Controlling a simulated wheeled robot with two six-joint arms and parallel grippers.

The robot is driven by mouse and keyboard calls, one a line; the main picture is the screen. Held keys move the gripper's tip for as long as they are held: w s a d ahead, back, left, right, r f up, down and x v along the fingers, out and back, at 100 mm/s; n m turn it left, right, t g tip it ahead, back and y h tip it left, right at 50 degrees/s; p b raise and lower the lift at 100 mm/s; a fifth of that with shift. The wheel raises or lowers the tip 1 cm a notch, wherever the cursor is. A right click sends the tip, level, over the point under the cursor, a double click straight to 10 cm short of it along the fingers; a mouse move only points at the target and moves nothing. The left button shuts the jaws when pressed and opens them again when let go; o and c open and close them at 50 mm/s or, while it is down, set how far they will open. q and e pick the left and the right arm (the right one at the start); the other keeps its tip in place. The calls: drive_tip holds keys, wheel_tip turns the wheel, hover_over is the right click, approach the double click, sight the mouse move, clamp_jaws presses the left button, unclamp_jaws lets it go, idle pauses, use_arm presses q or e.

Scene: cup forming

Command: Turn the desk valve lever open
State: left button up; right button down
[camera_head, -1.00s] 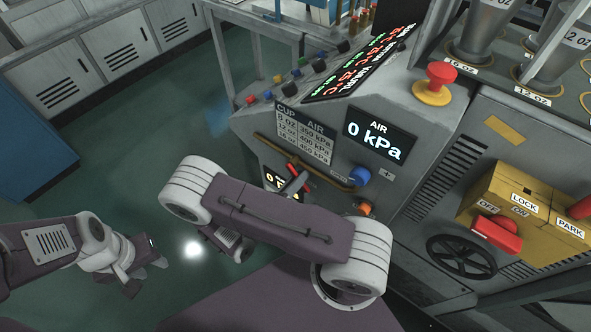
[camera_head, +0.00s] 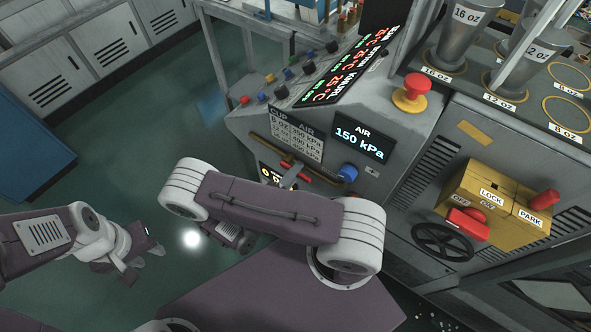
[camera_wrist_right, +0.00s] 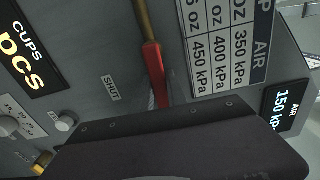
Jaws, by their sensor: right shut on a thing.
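The red valve lever (camera_head: 301,174) sits on a brass pipe (camera_head: 262,145) on the front of the grey desk. In the right wrist view the red lever (camera_wrist_right: 154,72) lies roughly in line with the pipe (camera_wrist_right: 143,20), beside a SHUT label (camera_wrist_right: 112,88). My right gripper (camera_head: 289,180) is at the lever and shut on it; its fingertips are mostly hidden, and its dark body covers the lower wrist view. The AIR display (camera_head: 361,139) reads 150 kPa. My left gripper (camera_head: 146,262) is open and empty over the floor at the left.
A blue knob (camera_head: 347,173) is right of the lever. A red mushroom button (camera_head: 413,87) is above. A yellow box with red handles (camera_head: 487,190) and a black handwheel (camera_head: 443,241) are at the right. The green floor (camera_head: 130,130) at the left is clear.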

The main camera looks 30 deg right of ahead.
drive_tip(key=shift+r+n, duration=0.1)
drive_tip(key=shift+n, duration=0.3)
drive_tip(key=c, duration=1.3)
unclamp_jaws()
drive_tip(key=b+v, duration=0.1)
drive_tip(key=v, duration=0.8)
drive_tip(key=shift+a, duration=0.1)
